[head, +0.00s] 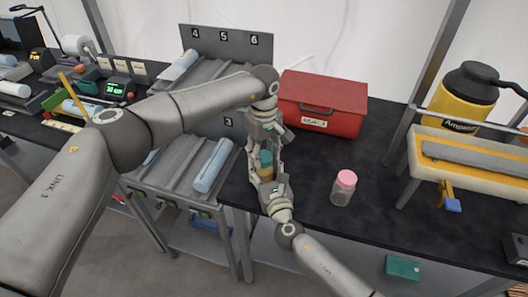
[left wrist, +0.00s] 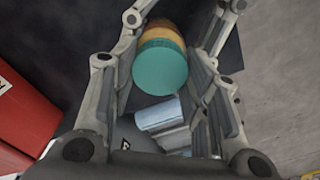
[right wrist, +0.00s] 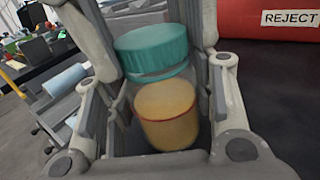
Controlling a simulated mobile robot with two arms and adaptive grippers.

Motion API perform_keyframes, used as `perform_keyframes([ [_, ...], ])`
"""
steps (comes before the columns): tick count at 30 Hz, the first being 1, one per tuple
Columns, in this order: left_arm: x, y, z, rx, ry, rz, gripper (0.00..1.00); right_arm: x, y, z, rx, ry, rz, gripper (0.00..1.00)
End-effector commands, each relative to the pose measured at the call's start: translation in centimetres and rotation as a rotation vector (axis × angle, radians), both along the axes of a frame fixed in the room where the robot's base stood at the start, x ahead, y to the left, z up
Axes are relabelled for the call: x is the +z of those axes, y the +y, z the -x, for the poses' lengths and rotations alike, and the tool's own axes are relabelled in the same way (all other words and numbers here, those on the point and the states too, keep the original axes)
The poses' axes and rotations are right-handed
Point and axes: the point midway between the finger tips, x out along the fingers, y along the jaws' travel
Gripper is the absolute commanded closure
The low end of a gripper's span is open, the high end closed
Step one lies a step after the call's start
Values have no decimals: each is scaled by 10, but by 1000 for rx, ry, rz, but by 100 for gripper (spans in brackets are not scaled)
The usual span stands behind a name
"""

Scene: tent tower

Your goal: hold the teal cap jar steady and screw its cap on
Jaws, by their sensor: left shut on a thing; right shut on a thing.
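The teal cap jar (right wrist: 165,112) is a clear jar with orange-yellow contents. Its teal cap (right wrist: 152,50) is at the jar's top; I cannot tell how far its thread is engaged. My right gripper (head: 268,177) comes from the front and is shut on the jar body, a finger on each side. My left gripper (head: 264,142) comes from above and is shut on the cap. In the left wrist view the round cap top (left wrist: 160,68) shows between the fingers, with the orange jar behind it. Fingers hide much of the jar in the head view.
A pink-capped jar (head: 344,187) stands on the dark table (head: 310,200) to the right. A red REJECT box (head: 322,104) stands behind. A sloped rack with a blue roll (head: 213,166) is at left. A yellow-black container (head: 464,95) stands at far right.

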Motion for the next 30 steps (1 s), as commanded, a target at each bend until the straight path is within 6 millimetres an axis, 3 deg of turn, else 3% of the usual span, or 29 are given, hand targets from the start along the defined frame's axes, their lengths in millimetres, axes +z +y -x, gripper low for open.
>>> perform_keyframes([
  [18,0,1,-1,-992,-2,-1,68,0,0,0,0,1,0,100],
  [23,0,1,-1,-1115,-3,-1,68,-1,0,0,0,1,0,100],
  [30,0,1,-1,-1136,-3,-1,68,-1,0,0,1,1,0,100],
])
